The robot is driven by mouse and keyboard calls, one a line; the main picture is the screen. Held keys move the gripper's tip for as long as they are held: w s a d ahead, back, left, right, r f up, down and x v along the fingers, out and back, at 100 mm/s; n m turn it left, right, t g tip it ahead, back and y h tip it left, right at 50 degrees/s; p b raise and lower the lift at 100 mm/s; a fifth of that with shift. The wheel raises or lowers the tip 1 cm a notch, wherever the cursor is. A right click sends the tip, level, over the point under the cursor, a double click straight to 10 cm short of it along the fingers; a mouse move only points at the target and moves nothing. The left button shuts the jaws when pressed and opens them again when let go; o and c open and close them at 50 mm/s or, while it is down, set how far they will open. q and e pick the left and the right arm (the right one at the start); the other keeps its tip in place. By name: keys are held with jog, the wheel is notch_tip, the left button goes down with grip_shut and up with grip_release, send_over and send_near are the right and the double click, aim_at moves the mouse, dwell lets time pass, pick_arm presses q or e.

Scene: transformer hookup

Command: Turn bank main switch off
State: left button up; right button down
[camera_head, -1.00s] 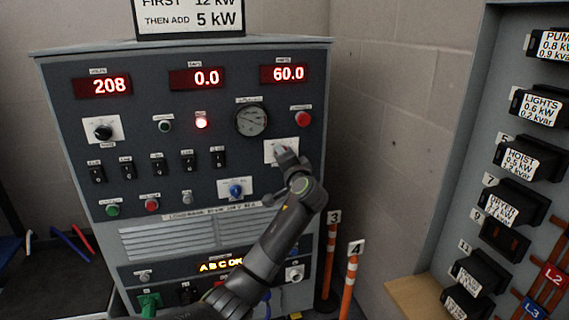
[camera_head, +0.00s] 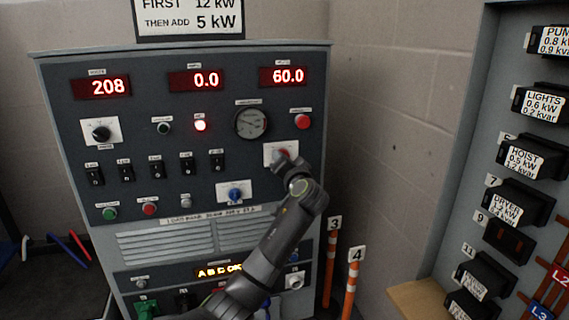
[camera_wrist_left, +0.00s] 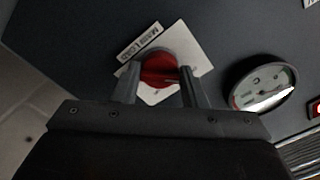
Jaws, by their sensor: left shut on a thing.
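The main switch is a red rotary knob (camera_wrist_left: 158,70) on a white plate labelled MAIN LOAD (camera_wrist_left: 150,37) in the left wrist view. In the head view its white plate (camera_head: 272,153) sits on the right side of the grey load-bank panel (camera_head: 90,215), below a red button. My left gripper (camera_wrist_left: 158,84) is shut on the knob, with one finger on each side of it. In the head view the left gripper (camera_head: 284,158) reaches the knob from below and partly covers it. The knob's exact angle is hard to read. My right gripper is not in view.
Red displays read 208 (camera_head: 103,87), 0.0 (camera_head: 196,79) and 60.0 (camera_head: 284,76). A red lamp (camera_head: 200,125) is lit. A round gauge (camera_head: 251,122), several black toggles and a blue knob (camera_head: 235,194) are nearby. Numbered orange-and-white posts (camera_head: 350,290) stand right of the cabinet.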

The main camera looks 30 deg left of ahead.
pick_arm(q)
jog(key=shift+f, duration=0.15)
jog(key=o, duration=1)
jog(key=shift+c, duration=0.2)
jog(key=shift+s+d, duration=0.1)
jog(key=shift+d, duration=0.05)
jog(key=v, duration=1.7)
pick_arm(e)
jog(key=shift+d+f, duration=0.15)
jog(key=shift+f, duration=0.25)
pick_arm(q)
jog(key=shift+d, duration=0.1)
